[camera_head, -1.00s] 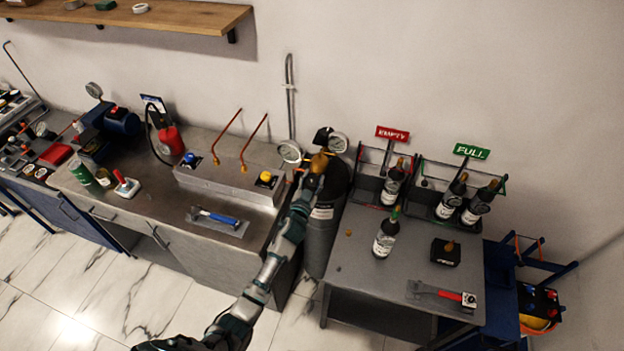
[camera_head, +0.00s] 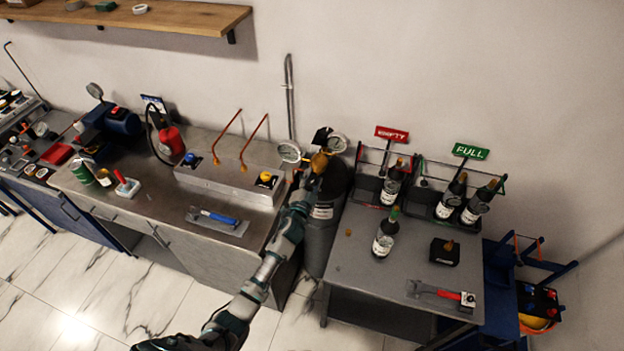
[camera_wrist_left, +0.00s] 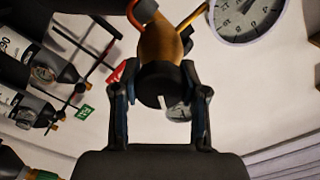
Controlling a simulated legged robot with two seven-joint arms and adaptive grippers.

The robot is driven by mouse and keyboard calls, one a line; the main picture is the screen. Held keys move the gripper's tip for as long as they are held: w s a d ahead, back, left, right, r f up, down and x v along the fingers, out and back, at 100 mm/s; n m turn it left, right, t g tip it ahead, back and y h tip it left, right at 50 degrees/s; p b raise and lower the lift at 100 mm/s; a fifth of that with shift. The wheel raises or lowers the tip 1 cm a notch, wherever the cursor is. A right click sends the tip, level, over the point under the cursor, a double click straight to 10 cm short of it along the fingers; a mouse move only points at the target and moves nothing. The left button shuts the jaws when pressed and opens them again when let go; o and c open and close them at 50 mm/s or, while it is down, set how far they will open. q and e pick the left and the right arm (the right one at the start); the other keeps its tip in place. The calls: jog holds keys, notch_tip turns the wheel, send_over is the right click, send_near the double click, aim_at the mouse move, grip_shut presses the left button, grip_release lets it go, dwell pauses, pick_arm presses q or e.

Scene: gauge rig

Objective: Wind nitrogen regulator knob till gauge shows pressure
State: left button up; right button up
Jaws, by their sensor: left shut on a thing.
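The dark nitrogen cylinder (camera_head: 318,240) stands between the grey bench and the small table. A brass regulator (camera_head: 320,162) sits on its top with two round gauges, one on the left (camera_head: 290,152) and one on the right (camera_head: 336,143). In the left wrist view the brass body (camera_wrist_left: 160,45) carries a black round knob (camera_wrist_left: 158,85), and a large gauge face (camera_wrist_left: 248,14) is cut off at the top; its reading is unclear. My left gripper (camera_head: 308,180) is at the regulator, its two fingers shut on the knob in the left wrist view (camera_wrist_left: 160,100). My right gripper is out of view.
The small table (camera_head: 350,270) on the right holds bottles (camera_head: 385,235), a black box (camera_head: 445,252) and a red-handled tool (camera_head: 440,293). The bench on the left carries a metal block with copper tubes (camera_head: 225,180) and a blue-handled tool (camera_head: 218,220).

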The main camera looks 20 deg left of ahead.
pick_arm(q)
jog(key=m, duration=0.3)
jog(key=shift+a+m, duration=0.1)
jog(key=shift+m, duration=1)
jog(key=shift+r, duration=0.1)
